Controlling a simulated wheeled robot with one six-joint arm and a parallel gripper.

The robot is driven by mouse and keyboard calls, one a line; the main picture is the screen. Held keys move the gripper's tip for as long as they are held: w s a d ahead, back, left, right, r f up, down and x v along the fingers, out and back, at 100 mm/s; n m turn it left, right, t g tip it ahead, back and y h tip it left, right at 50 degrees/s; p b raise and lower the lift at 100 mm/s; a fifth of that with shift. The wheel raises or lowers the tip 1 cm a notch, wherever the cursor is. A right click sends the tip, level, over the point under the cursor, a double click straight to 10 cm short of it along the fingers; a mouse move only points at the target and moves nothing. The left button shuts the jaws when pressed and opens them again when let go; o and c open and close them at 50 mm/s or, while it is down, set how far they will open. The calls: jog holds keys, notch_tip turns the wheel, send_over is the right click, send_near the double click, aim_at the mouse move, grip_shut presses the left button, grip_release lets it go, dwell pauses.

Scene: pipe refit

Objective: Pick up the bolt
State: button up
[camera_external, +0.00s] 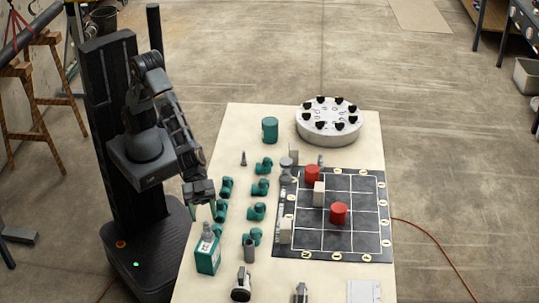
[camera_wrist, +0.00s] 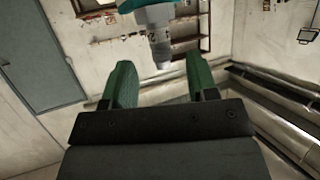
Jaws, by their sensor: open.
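In the wrist view my gripper (camera_wrist: 159,62) shows both fingers apart. A teal bottle (camera_external: 207,256) with a grey nozzle stands just in front of my gripper. Its nozzle (camera_wrist: 160,45) hangs from the top of the wrist view, which seems upside down. No bolt can be told for sure. A small grey upright piece (camera_external: 243,159) at the table's back left may be it. Another small grey piece (camera_external: 320,160) stands near the board; both are too small to identify.
Several teal pipe fittings (camera_external: 257,211) stand in rows right of my gripper. A black grid board (camera_external: 361,245) holds red cylinders (camera_external: 338,214) and pale blocks. A round white carousel (camera_external: 328,137) and a teal cylinder (camera_external: 270,130) stand at the back.

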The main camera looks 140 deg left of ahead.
aim_at(208, 232)
jog(key=shift+x, duration=3.55)
jog(key=shift+s, duration=0.1)
grip_shut()
